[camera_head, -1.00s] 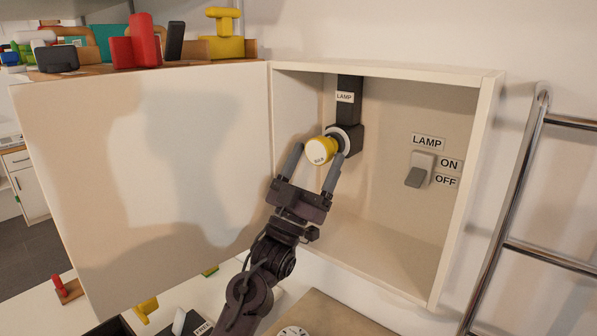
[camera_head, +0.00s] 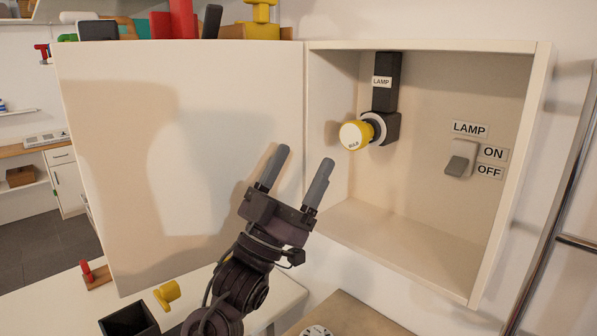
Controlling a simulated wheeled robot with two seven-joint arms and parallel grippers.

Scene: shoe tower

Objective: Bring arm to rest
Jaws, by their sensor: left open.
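My left gripper (camera_head: 304,171) is open and empty in front of the cabinet's left edge, with its two grey fingers pointing up. It is below and to the left of the yellow bulb (camera_head: 354,135) and apart from it. The bulb sits in a black lamp holder (camera_head: 387,95) labelled LAMP inside the cabinet (camera_head: 411,245). The cabinet door (camera_head: 130,200) stands open to the left, and my gripper's shadow falls on it. My right gripper is not in view.
A grey switch (camera_head: 461,158) with LAMP, ON and OFF labels is on the cabinet's back wall. A metal ladder rail (camera_head: 560,200) stands at the right. Below are a black bin (camera_head: 129,320), a yellow piece (camera_head: 167,293) and a red piece (camera_head: 87,272) on the table.

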